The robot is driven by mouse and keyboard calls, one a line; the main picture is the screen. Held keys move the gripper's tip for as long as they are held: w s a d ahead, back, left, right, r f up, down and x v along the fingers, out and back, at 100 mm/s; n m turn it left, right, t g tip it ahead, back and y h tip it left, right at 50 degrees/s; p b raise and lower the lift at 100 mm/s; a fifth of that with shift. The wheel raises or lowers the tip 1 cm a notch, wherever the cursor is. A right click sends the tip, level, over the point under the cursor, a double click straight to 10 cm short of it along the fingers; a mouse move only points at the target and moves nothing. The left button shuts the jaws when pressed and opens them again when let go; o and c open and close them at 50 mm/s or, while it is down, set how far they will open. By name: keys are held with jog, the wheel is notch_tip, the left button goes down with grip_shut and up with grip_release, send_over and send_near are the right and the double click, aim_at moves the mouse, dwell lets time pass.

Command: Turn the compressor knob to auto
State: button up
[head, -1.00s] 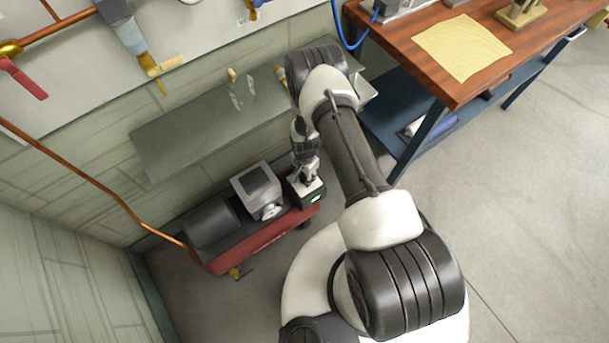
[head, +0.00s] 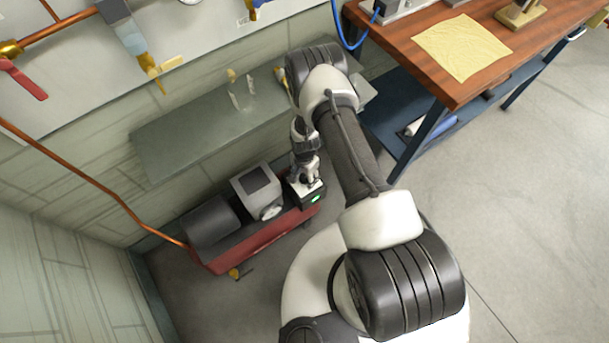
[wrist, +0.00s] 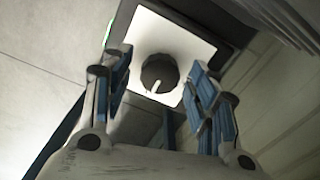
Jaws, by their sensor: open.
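The red compressor (head: 250,240) stands on the floor below a grey shelf, with a dark tank and a grey motor block. At its right end is a dark control box (head: 312,198) with a small green light. In the wrist view, a dark round knob (wrist: 159,72) with a white pointer mark sits on the box's white top plate (wrist: 172,38). My gripper (wrist: 160,85) is open, its blue-padded fingers to the left and right of the knob, apart from it. In the head view my gripper (head: 308,180) is just above the box. The plate's labels cannot be read.
The grey shelf (head: 190,140) runs along the wall behind the compressor. A copper pipe (head: 90,182) runs down to its left end. A wooden workbench (head: 425,70) with a yellow cloth stands at the right. The floor at the right is clear.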

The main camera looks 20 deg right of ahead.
aim_at(304, 177)
notch_tip(304, 177, up, 12)
dwell(0.4)
dwell(0.4)
